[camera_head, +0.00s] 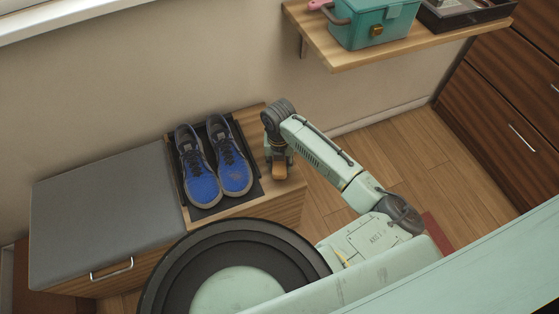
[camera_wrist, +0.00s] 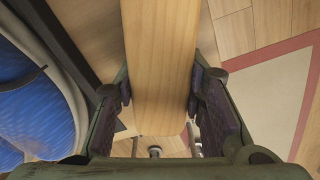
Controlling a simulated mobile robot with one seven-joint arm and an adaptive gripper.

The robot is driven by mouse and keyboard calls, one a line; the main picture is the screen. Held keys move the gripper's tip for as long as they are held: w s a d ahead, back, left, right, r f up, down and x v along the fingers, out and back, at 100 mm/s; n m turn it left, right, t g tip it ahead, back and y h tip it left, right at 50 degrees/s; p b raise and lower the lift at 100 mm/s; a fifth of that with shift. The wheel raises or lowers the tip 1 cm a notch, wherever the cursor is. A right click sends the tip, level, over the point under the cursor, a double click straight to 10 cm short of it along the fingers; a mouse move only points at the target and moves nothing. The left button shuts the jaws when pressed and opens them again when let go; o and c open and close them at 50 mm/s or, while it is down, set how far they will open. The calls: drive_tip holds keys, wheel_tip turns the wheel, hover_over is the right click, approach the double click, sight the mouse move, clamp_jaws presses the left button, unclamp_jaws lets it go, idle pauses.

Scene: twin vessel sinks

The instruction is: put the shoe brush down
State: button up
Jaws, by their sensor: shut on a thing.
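The shoe brush (camera_wrist: 160,60) shows in the wrist view as a pale wooden block between the two fingers. My gripper (camera_wrist: 160,100) is shut on it, with a finger pressed to each side. In the head view the brush (camera_head: 279,172) is a small orange-brown block under my gripper (camera_head: 278,160), over the right end of the wooden bench top (camera_head: 255,122). My gripper is just right of the blue shoes. The brush's underside is hidden, so I cannot tell whether it touches the bench top.
A pair of blue shoes (camera_head: 202,187) stands on a black tray (camera_head: 217,211) on the bench, left of my gripper. A grey cushion (camera_head: 100,200) covers the bench's left part. A wall shelf (camera_head: 345,57) holds a teal box (camera_head: 372,22). Floor lies open right of the bench.

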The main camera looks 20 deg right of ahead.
drive_tip(key=shift+f, duration=0.1)
drive_tip(key=shift+f, duration=0.15)
drive_tip(key=o, duration=1.1)
wheel_tip(320, 180, up, 12)
drive_tip(key=b, duration=0.1)
drive_tip(key=shift+r, duration=0.25)
drive_tip(key=shift+a, duration=0.1)
